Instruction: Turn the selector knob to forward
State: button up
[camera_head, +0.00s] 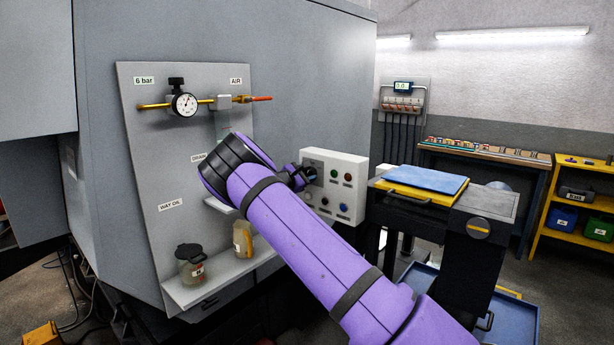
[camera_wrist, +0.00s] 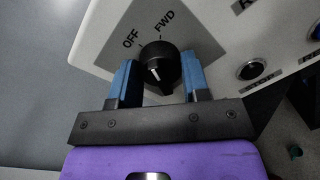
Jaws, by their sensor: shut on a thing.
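The selector knob (camera_wrist: 160,62) is black and round with a short white line on it. It sits on a grey plate (camera_wrist: 192,38) marked OFF and FWD, both labels on its far side in the wrist view. The white line shows on the knob's near side; I cannot tell which label it is set to. My gripper (camera_wrist: 158,76) has its two blue fingers on either side of the knob and is shut on it. In the head view my gripper (camera_head: 307,175) is at the left part of the white control box (camera_head: 357,166), hiding the knob.
Coloured buttons sit right of the knob, including a blue one (camera_head: 344,207) and a dark one (camera_wrist: 251,69). A panel with a gauge (camera_head: 184,104) and a shelf of bottles (camera_head: 243,238) is to the left. A black stand with a blue pad (camera_head: 425,179) is to the right.

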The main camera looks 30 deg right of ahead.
jog(key=shift+m, duration=2.2)
jog(key=shift+f, duration=0.1)
jog(key=o, duration=0.9)
jog(key=shift+a, duration=0.15)
jog(key=v, duration=1)
jog(key=shift+s+a, duration=0.2)
jog(key=shift+a, duration=0.05)
